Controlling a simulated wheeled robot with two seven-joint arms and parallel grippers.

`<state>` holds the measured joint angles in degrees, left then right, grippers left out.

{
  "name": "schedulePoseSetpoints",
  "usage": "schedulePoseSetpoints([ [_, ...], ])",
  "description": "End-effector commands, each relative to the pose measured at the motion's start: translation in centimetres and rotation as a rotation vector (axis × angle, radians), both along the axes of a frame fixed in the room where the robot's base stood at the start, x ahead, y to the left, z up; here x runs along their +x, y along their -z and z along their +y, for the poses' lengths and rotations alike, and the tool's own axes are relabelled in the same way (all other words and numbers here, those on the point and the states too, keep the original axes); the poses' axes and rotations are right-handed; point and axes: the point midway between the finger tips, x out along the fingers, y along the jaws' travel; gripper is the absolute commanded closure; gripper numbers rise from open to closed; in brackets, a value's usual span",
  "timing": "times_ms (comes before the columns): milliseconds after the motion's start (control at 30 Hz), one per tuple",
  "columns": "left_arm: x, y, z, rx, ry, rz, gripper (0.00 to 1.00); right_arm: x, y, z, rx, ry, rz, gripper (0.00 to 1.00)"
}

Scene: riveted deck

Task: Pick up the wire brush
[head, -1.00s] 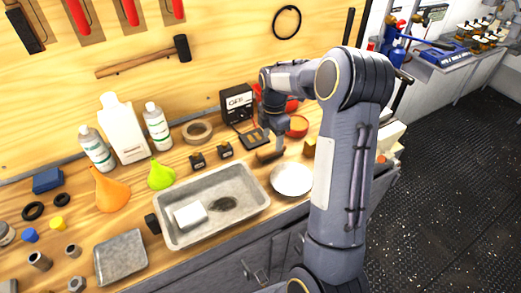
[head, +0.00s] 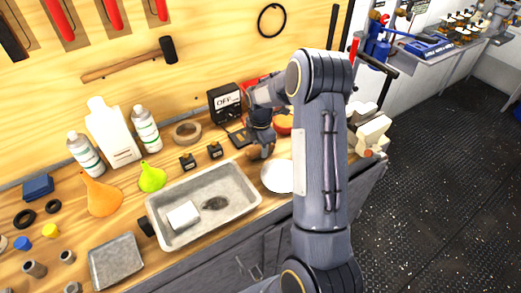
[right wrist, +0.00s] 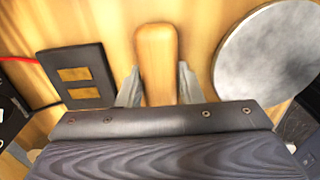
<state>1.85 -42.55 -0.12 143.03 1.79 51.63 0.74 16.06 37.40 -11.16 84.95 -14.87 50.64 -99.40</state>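The wire brush shows by its wooden handle (right wrist: 156,60) at the top middle of the right wrist view. In the head view the brush (head: 263,151) lies on the bench, partly covered by my right gripper. My right gripper (head: 262,142) is down at the brush. In the right wrist view its two fingers (right wrist: 158,87) stand one on each side of the handle, very close to it, and look open. The bristles are hidden. My left gripper is not in view.
A round metal dish (head: 277,176) stands just right of the brush, and a dark two-pad plate (right wrist: 76,77) lies to its left. A metal tray (head: 158,232) holding a white block is in front. The OFF meter (head: 225,104) stands behind.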

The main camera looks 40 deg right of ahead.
Motion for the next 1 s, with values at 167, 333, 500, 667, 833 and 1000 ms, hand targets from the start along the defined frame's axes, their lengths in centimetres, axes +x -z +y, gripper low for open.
schedulePoseSetpoints([
  [167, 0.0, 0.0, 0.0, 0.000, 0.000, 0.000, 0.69, 0.0, 0.0, 0.0, 0.000, 0.000, -0.001, 0.92],
  [333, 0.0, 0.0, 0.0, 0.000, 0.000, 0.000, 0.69, 0.0, -0.1, 0.0, 0.000, 0.000, -0.001, 0.92],
  [500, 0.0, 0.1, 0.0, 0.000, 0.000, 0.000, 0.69, 0.1, -0.7, 0.0, 0.000, 0.000, -0.003, 0.92],
  [667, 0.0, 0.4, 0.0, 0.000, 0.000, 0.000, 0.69, 0.1, -2.6, 0.0, -0.002, 0.001, -0.006, 0.92],
  [833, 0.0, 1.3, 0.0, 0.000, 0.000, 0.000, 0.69, -2.3, -5.9, -0.1, -0.002, 0.002, -0.008, 0.92],
  [1000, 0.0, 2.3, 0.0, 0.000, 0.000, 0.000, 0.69, -6.1, -9.5, -0.1, -0.001, 0.002, -0.006, 0.92],
])
